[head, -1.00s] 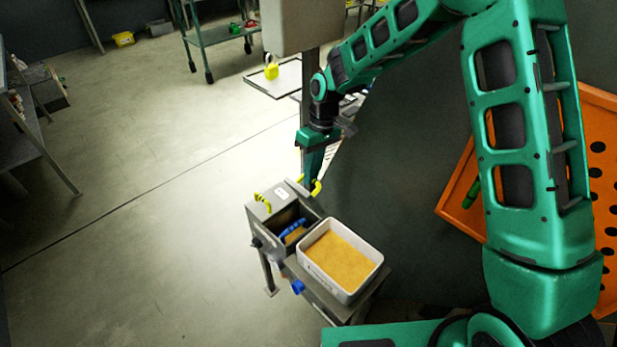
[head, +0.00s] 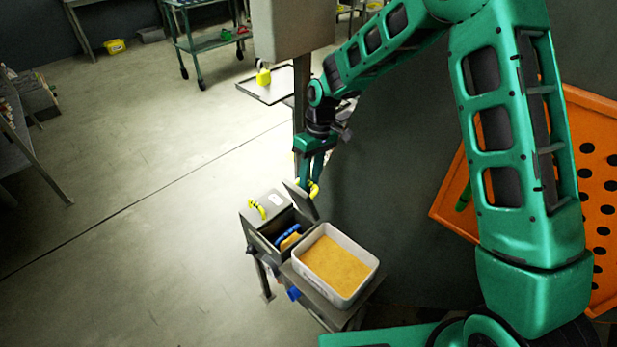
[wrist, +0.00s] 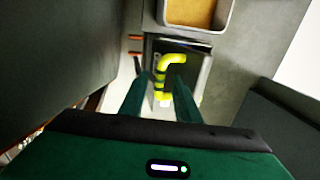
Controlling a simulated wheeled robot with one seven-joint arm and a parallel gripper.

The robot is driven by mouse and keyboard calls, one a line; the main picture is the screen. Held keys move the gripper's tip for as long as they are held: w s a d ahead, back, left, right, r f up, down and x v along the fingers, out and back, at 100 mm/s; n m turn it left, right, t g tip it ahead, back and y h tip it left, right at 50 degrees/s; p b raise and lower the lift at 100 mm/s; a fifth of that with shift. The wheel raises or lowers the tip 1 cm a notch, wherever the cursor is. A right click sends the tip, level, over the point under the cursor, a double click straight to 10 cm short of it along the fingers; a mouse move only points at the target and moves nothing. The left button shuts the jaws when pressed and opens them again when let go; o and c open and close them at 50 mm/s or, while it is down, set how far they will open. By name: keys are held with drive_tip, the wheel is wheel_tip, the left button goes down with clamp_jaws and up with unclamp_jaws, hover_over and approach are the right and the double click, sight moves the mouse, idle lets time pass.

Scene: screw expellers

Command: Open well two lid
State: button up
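A small grey two-well box (head: 262,237) stands low in the head view. Its left lid (head: 272,201) lies flat, with a yellow handle (head: 257,209) and a white label. Its right lid (head: 302,200) is raised and steeply tilted, with the well beside it open. A blue-handled thing (head: 288,235) is in that well. My gripper (head: 308,181) points down at the raised lid's yellow handle (head: 315,190). In the wrist view, my gripper's fingers (wrist: 162,82) are apart, either side of the yellow handle (wrist: 172,61), with gaps visible. Contact is unclear.
A white tray of tan grains (head: 338,265) sits right beside the open well, on a grey stand (head: 322,303). A dark wall is close to the right of my arm. An orange perforated panel (head: 597,215) is at far right.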

drive_tip(key=shift+w+r, duration=0.1)
drive_tip(key=shift+r, duration=0.2)
drive_tip(key=v, duration=1)
drive_tip(key=shift+w, duration=0.1)
